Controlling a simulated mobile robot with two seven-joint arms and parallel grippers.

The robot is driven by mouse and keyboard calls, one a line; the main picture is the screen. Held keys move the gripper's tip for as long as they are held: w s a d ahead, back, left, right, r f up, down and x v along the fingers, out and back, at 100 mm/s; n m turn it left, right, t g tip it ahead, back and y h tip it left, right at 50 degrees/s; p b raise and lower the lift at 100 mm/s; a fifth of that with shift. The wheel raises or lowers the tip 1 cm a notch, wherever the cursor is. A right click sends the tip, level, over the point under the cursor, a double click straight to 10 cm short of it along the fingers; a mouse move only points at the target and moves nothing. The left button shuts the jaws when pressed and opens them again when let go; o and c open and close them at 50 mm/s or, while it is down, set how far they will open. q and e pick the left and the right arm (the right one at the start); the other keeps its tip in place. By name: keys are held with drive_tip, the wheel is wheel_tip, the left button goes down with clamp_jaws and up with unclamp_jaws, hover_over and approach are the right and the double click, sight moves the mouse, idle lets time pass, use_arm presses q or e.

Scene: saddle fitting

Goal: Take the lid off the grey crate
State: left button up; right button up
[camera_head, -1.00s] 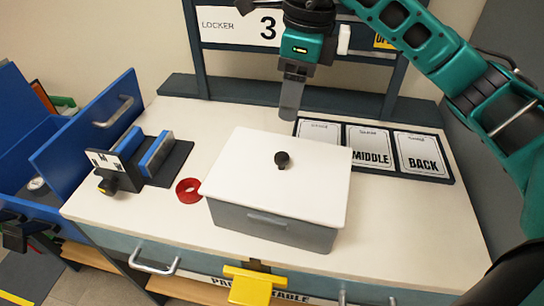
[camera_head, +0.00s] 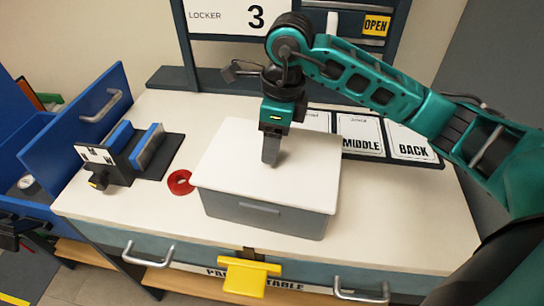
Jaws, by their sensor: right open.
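The grey crate (camera_head: 263,216) stands on the middle of the table, with its white lid (camera_head: 225,163) lying on top. My right gripper (camera_head: 270,162) points down over the middle of the lid and is open. Its fingers hide the lid's black knob, so I cannot tell whether they are around it or touching it. At the left edge, a dark gripper-like part (camera_head: 14,232) shows low in front of the blue drawer, and it looks like my left gripper; its jaw state is unclear.
A dark stand with blue pads (camera_head: 130,155) is further left. A card tray (camera_head: 436,160) with "MIDDLE" and "BACK" lies behind right. A yellow bracket (camera_head: 249,277) hangs at the front edge. The table right of the crate is clear.

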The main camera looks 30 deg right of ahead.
clamp_jaws()
idle(0.6)
